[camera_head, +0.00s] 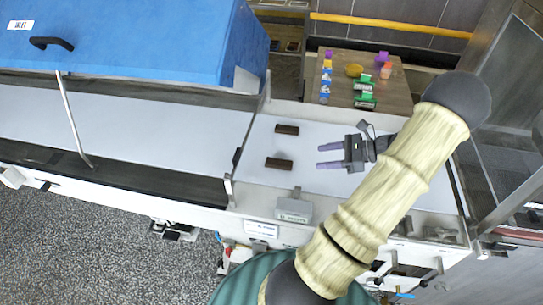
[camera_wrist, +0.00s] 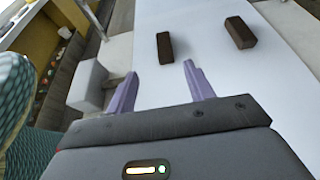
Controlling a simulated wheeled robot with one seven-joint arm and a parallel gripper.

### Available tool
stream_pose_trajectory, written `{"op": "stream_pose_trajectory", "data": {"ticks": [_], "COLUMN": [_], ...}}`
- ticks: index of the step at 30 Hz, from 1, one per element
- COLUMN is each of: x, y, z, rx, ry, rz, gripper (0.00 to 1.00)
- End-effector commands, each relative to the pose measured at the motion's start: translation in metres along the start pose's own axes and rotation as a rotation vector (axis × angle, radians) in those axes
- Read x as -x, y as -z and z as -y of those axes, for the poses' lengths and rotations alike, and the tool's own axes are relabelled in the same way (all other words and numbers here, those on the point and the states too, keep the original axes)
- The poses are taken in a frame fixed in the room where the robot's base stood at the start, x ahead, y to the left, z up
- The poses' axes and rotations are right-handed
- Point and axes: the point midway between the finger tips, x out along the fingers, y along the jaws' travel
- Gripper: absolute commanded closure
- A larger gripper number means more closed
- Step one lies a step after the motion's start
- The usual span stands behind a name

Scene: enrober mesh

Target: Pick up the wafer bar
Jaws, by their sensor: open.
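Two dark brown wafer bars lie apart on the white belt. In the head view one bar (camera_head: 287,129) lies farther back and the other bar (camera_head: 279,164) lies nearer the front edge. The wrist view also shows two bars, a nearer one (camera_wrist: 164,47) ahead of the fingers and another (camera_wrist: 240,32) to its right. My gripper (camera_head: 322,157) is open and empty, to the right of the bars, with its purple fingers pointing left toward them. The fingers (camera_wrist: 160,88) are spread and touch neither bar.
A blue machine hood (camera_head: 140,40) with a black handle stands over the belt at the left. A wooden board (camera_head: 340,88) with several small colourful items lies behind the belt. A small grey box (camera_head: 294,210) sits at the front edge. The white belt (camera_head: 330,185) around my gripper is clear.

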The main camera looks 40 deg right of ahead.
Motion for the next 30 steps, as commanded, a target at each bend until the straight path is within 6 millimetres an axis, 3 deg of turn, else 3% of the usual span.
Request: {"op": "stream_pose_trajectory", "data": {"ticks": [10, 14, 30], "x": [0.006, -0.001, -0.095], "y": [0.003, 0.002, -0.001], "z": [0.000, 0.000, 0.001], "rx": [-0.006, -0.006, -0.007], "ry": [0.015, 0.014, 0.006], "rz": [0.001, 0.003, 0.004], "gripper": [0.47, 0.47, 0.47]}}
